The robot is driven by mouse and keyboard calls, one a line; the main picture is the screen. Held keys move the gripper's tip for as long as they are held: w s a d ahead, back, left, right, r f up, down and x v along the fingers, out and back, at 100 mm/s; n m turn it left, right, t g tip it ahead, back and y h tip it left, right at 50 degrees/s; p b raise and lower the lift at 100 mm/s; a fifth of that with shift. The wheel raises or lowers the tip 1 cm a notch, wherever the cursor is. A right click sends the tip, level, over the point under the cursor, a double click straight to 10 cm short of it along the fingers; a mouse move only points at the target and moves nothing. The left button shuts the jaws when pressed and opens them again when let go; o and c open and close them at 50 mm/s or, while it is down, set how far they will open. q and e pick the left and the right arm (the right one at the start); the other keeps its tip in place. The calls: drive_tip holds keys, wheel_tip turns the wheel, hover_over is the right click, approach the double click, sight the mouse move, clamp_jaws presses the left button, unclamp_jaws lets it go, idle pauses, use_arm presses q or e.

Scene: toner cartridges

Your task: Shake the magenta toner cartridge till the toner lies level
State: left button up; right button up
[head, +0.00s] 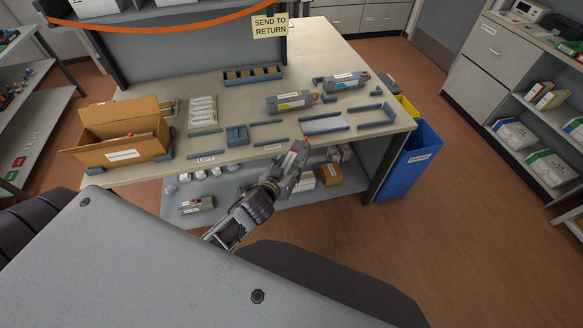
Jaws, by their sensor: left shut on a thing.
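The magenta toner cartridge (293,159) is a grey body with a magenta-marked label and an orange-red end. It is tilted, its orange-red end pointing up and away from me, in front of the table's near edge. My left gripper (279,180) is shut on its lower part, which the fingers partly hide. The toner inside cannot be seen. My right gripper is not in view.
On the table (228,169) lie a yellow-marked cartridge (287,103), a blue-marked cartridge (345,82), an open cardboard box (121,150) and several low grey rails. A lower shelf holds small items. A blue bin (409,165) stands right of the table.

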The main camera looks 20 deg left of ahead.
sight(298, 151)
use_arm(q)
drive_tip(key=shift+w+r, duration=0.1)
drive_tip(key=shift+w, duration=0.05)
drive_tip(key=shift+w+r+p, duration=0.1)
drive_tip(key=shift+w+p, duration=0.2)
drive_tip(key=shift+w, duration=0.5)
drive_tip(key=shift+w+p, duration=0.35)
drive_tip(key=shift+w, duration=1.8)
drive_tip(key=shift+s, duration=0.1)
drive_tip(key=shift+s+p, duration=0.8)
drive_tip(key=shift+s, duration=2.15)
